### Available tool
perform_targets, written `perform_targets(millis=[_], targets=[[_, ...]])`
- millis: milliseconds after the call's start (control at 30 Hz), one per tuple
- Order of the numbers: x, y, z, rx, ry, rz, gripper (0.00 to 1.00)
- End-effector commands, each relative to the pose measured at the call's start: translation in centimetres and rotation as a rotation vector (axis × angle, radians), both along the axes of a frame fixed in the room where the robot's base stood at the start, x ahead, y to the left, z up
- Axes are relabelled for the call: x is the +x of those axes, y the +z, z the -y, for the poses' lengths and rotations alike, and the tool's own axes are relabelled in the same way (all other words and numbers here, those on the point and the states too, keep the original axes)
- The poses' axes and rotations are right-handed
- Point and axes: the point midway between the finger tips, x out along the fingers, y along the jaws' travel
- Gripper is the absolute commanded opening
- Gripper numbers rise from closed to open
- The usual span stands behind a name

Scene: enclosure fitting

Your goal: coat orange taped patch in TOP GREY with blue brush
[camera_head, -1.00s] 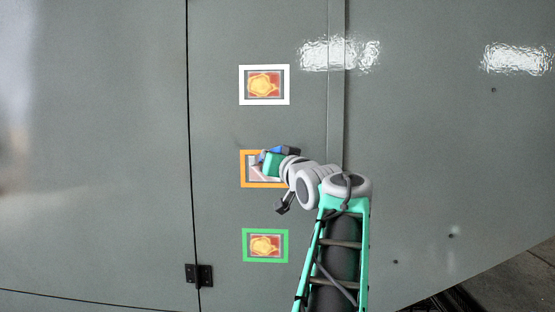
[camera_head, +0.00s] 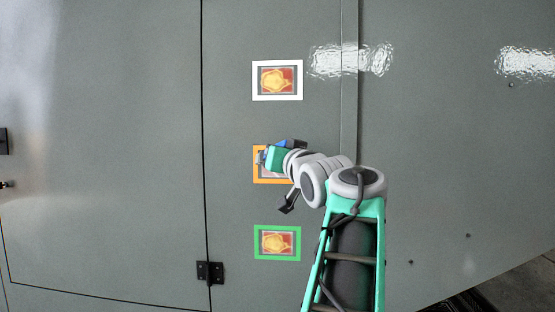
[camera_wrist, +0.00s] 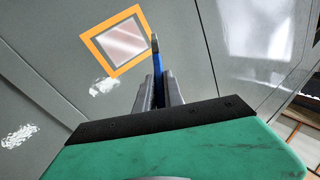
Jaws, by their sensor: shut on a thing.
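The orange taped patch (camera_wrist: 118,42) is at the upper left of the wrist view. Inside the tape it looks pale pinkish grey, unlike the red and yellow patches. In the head view its orange tape (camera_head: 256,177) is partly hidden behind my gripper. My gripper (camera_wrist: 161,92) is shut on the blue brush (camera_wrist: 158,65), which points away toward the panel. The brush's tip appears at the right edge of the orange tape; I cannot tell whether it touches the panel. In the head view my gripper (camera_head: 270,157) is in front of the orange patch.
A white taped patch (camera_head: 277,80) is above and a green taped patch (camera_head: 277,243) below, both showing yellow and red. The grey enclosure panel (camera_head: 130,150) has a vertical door seam, a black hinge (camera_head: 210,272) and a raised vertical strip (camera_head: 350,110).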

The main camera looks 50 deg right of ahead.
Motion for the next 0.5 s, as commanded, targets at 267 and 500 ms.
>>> perform_targets(millis=[267,500], targets=[[-0.52,-0.03,-0.75,0.001,0.001,-0.002,0.0],[-1.02,-0.15,-1.35,-0.001,0.0,0.0,0.0]])
